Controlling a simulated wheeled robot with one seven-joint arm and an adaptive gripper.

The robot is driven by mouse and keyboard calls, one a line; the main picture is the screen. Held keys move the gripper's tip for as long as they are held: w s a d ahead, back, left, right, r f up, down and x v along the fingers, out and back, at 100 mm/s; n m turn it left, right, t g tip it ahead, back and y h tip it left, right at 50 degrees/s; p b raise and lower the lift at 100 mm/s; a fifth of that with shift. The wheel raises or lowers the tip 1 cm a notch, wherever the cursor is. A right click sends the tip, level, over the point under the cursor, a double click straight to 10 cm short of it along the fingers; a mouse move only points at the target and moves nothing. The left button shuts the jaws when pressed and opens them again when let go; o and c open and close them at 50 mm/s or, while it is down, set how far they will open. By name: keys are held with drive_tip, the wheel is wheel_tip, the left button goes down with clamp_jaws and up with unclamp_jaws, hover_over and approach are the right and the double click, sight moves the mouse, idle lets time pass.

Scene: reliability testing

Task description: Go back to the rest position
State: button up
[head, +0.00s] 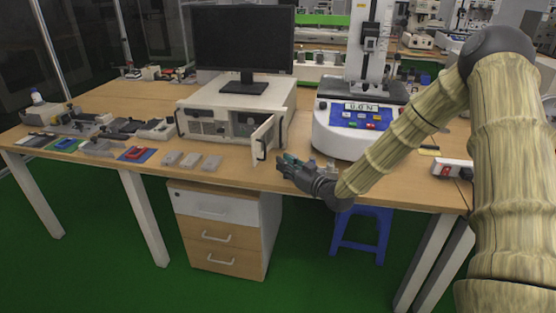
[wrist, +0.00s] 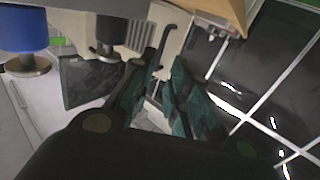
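My gripper (head: 284,163) is at the front edge of the wooden workbench, between the industrial computer and the force tester in the head view. My arm reaches down to it from the right. In the wrist view my gripper (wrist: 158,66) shows two dark and teal fingers with a gap between them. I see nothing held in the gap. The beige computer case (head: 205,126) has its small front door (head: 263,138) swung open, just behind and left of my gripper.
A black monitor (head: 243,40) stands on the case. The force tester (head: 345,135) stands right of my gripper. A power strip (head: 452,169) lies near my arm. Small grey blocks (head: 190,160) lie at the left front edge. A drawer cabinet (head: 218,228) and blue stool (head: 362,235) stand below.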

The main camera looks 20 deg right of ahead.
drive_tip(key=shift+s+d, duration=0.15)
drive_tip(key=shift+s, duration=0.3)
drive_tip(key=s+a+f+m+g+h+p, duration=0.1)
drive_tip(key=s+a+f+g+p, duration=0.3)
drive_tip(key=s+f, duration=0.65)
drive_tip(key=s+a+f+m+g+h+p, duration=0.1)
drive_tip(key=s+a+f+m+g+h, duration=0.1)
drive_tip(key=s+a+f+g, duration=0.6)
drive_tip(key=s+f+g+h+p, duration=0.1)
drive_tip(key=s+f, duration=0.3)
drive_tip(key=s, duration=1.2)
drive_tip(key=s+f+m+g+h+p, duration=0.1)
drive_tip(key=s+f+g+h+p, duration=0.1)
drive_tip(key=s, duration=1.4)
wheel_tip(320, 180, down, 3)
drive_tip(key=shift+d+f+g+p, duration=0.1)
drive_tip(key=shift+d+g+p, duration=0.1)
drive_tip(key=shift+g+p, duration=0.65)
